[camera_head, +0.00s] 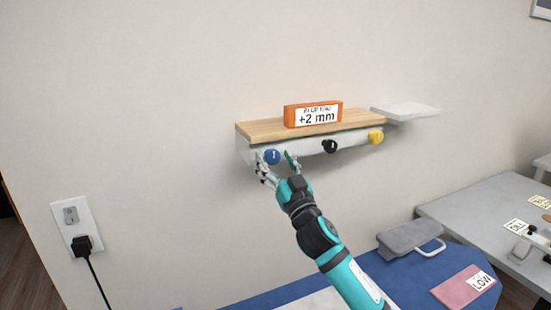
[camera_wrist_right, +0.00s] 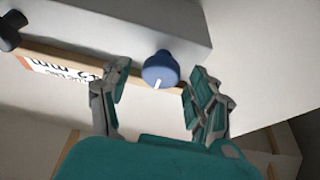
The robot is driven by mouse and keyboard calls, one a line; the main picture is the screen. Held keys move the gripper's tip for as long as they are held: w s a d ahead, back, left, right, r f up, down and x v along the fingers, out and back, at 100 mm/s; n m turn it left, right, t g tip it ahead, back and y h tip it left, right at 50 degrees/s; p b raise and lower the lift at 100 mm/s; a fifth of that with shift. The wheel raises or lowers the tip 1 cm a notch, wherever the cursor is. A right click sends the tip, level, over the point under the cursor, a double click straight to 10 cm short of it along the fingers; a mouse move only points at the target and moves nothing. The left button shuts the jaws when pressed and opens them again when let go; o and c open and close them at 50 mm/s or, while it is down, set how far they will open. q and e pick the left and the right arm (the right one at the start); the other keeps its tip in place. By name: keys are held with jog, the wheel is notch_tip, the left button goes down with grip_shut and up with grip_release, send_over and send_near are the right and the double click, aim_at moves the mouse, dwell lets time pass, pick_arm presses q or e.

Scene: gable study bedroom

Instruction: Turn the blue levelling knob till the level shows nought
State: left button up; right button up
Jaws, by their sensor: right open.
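The blue levelling knob (camera_head: 272,156) sits at the left end of the grey front of a wooden shelf (camera_head: 265,129) on the wall. A white pointer line shows on the knob. The orange level (camera_head: 291,116) stands on the shelf and its display reads +2 mm. My right gripper (camera_head: 277,163) is open, with one finger on each side of the blue knob. In the right wrist view the blue knob (camera_wrist_right: 160,70) lies between the spread fingers (camera_wrist_right: 155,92); I cannot tell whether either finger touches it. My left gripper is not in view.
A black knob (camera_head: 330,146) and a yellow knob (camera_head: 376,137) are on the same front, to the right. A small white shelf (camera_head: 407,110) is beyond. Below are a blue surface (camera_head: 400,274), a grey folded item (camera_head: 409,239) and a pink LOW card (camera_head: 455,292). A plugged socket (camera_head: 72,215) is left.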

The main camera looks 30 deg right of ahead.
jog(key=c, duration=1.1)
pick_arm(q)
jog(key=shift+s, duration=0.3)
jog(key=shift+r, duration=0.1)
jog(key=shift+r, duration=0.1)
pick_arm(e)
jog(key=shift+n, duration=0.4)
